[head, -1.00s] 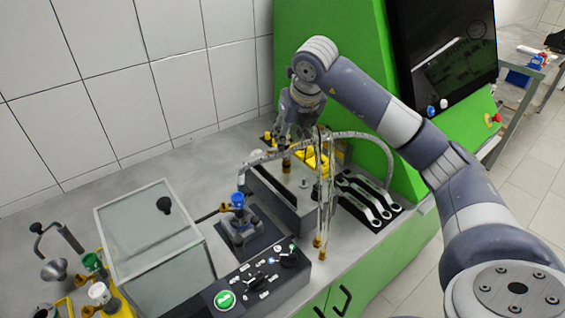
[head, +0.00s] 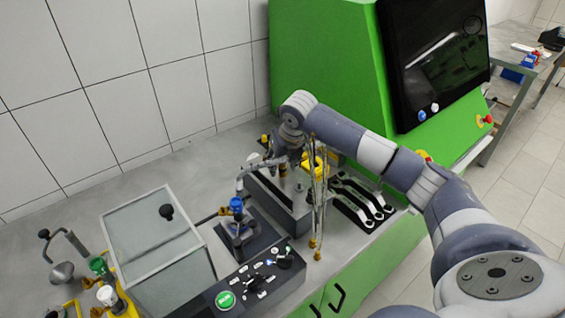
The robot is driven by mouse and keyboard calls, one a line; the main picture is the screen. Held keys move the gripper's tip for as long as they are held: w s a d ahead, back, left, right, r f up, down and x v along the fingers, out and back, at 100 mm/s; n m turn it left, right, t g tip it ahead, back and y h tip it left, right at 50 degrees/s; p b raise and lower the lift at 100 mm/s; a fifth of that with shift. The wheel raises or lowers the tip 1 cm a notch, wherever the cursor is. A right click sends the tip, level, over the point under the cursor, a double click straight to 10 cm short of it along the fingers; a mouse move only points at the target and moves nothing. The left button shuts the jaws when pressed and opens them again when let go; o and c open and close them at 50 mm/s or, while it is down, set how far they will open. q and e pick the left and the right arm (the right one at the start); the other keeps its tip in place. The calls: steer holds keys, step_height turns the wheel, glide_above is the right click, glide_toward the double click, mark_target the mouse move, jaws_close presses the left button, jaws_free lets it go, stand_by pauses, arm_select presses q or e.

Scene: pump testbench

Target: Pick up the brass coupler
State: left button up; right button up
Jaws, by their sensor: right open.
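A small brass-coloured piece, which looks like the brass coupler (head: 283,170), stands upright on the dark block in the middle of the bench. My right gripper (head: 274,158) is open just above and beside it, partly hidden by its own wrist and too small to show clear finger detail. I cannot tell whether the fingers touch the piece. My left gripper is out of view.
A grey hose (head: 246,180) arches close to the gripper. Thin clear tubes with brass ends (head: 316,243) hang in front of the block. Wrenches (head: 362,202) lie at right. A glass-lidded box (head: 150,235) and a control panel (head: 252,282) stand at left and front.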

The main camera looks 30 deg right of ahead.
jaws_close()
steer(key=shift+r, duration=0.15)
